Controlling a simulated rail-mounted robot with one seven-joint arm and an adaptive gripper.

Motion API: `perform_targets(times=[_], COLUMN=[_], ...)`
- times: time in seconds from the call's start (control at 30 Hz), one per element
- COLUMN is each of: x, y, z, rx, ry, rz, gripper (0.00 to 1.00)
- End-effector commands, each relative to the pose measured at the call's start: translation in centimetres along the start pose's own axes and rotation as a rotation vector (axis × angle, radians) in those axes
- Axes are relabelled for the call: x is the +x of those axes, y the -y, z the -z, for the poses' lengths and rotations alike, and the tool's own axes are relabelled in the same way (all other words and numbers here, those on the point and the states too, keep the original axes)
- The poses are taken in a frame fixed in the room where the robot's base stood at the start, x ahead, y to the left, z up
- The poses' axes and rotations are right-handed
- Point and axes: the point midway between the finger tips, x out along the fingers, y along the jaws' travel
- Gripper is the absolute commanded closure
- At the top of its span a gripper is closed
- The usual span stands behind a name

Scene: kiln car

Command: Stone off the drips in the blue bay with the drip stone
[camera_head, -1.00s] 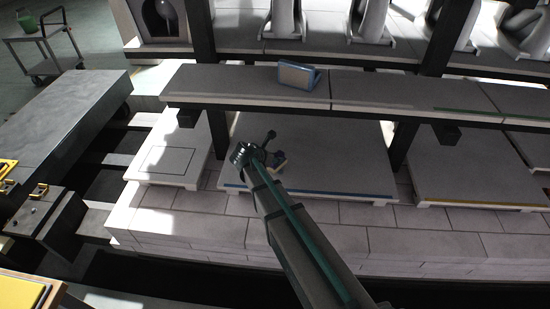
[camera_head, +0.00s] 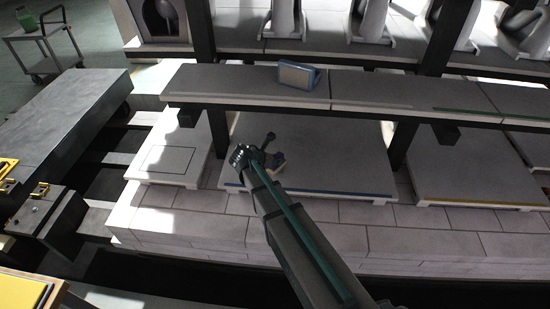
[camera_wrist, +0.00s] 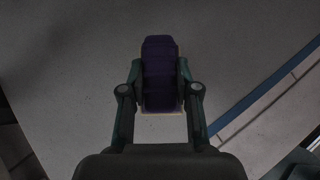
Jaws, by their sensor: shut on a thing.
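The blue bay is the grey shelf (camera_head: 340,160) with a blue stripe along its front edge, under the upper deck. The stripe also crosses the right of the wrist view (camera_wrist: 262,105). My gripper (camera_wrist: 160,88) is shut on the drip stone (camera_wrist: 160,70), a dark purple block with a pale yellowish lower edge. In the head view my gripper (camera_head: 272,160) is over the left front part of the bay, and the stone shows only in part. I cannot tell whether the stone touches the shelf. No drips can be made out clearly.
The upper deck (camera_head: 245,85) overhangs the back of the bay and carries a blue-framed tablet-like thing (camera_head: 298,75). A dark post (camera_head: 402,145) stands at the bay's right, beside a yellow-striped shelf (camera_head: 470,175). A pale slab (camera_head: 170,155) lies left.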

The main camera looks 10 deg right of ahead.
Motion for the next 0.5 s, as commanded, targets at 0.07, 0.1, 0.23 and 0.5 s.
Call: perform_targets(times=[0.07, 0.1, 0.23, 0.5], x=[-0.7, -0.9, -1.6, -3.2], y=[0.6, 0.8, 1.4, 2.5], z=[0.4, 0.6, 1.3, 2.7], rx=[-0.001, -0.002, -0.002, -0.002], ry=[0.001, 0.001, 0.001, 0.001], rz=[0.000, 0.000, 0.001, 0.000], gripper=[1.00, 1.00, 1.00, 1.00])
